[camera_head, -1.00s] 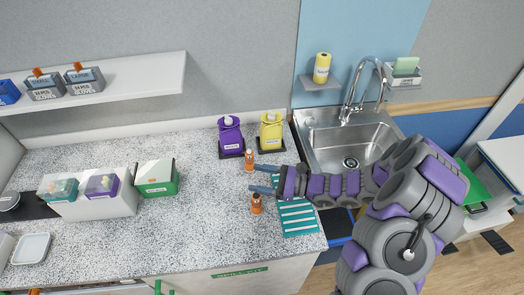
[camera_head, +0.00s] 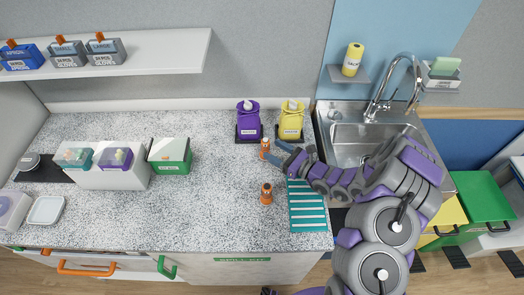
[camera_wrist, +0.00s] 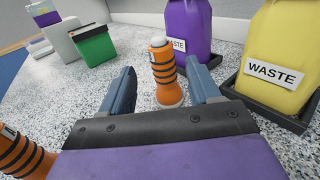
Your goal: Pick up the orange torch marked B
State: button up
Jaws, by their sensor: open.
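Two orange torches with black bands stand upright on the speckled counter. The far torch (camera_head: 265,146) is near the waste containers; in the wrist view this torch (camera_wrist: 163,78) stands between my open fingers, with its base ahead of the jaw body. The near torch (camera_head: 266,194) stands left of the striped mat; in the wrist view this torch (camera_wrist: 22,154) is at the lower left, partly cut off. I cannot read a letter on either torch. My gripper (camera_head: 276,151) is open and empty, its blue fingers reaching towards the far torch from the right.
A purple waste container (camera_head: 248,122) and a yellow one (camera_head: 291,120) stand in trays just behind the far torch. A teal striped mat (camera_head: 307,210) lies under my arm, and the sink (camera_head: 360,135) is at right.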

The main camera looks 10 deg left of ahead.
aim_at(262, 143)
jog(key=shift+w+a+r, duration=0.15)
jog(key=shift+w+a, duration=0.05)
jog(key=shift+w, duration=0.35)
jog(key=a, duration=0.2)
jog(key=w+a+f+b, duration=0.1)
jog(key=a, duration=0.3)
jog(key=shift+w+a+f, duration=0.2)
jog(key=shift+w+f, duration=0.05)
jog(key=shift+w, duration=0.1)
jog(key=shift+w+a, duration=0.15)
jog(key=shift+a, duration=0.05)
jog(key=shift+d+r, duration=0.3)
jog(key=shift+d, duration=0.55)
jog(key=shift+c, duration=0.8)
jog(key=shift+a+f, duration=0.15)
jog(key=shift+a, duration=0.6)
jog(key=c, duration=0.8)
jog(key=shift+d, duration=0.25)
jog(key=shift+c, duration=0.7)
jog(key=shift+d, duration=0.25)
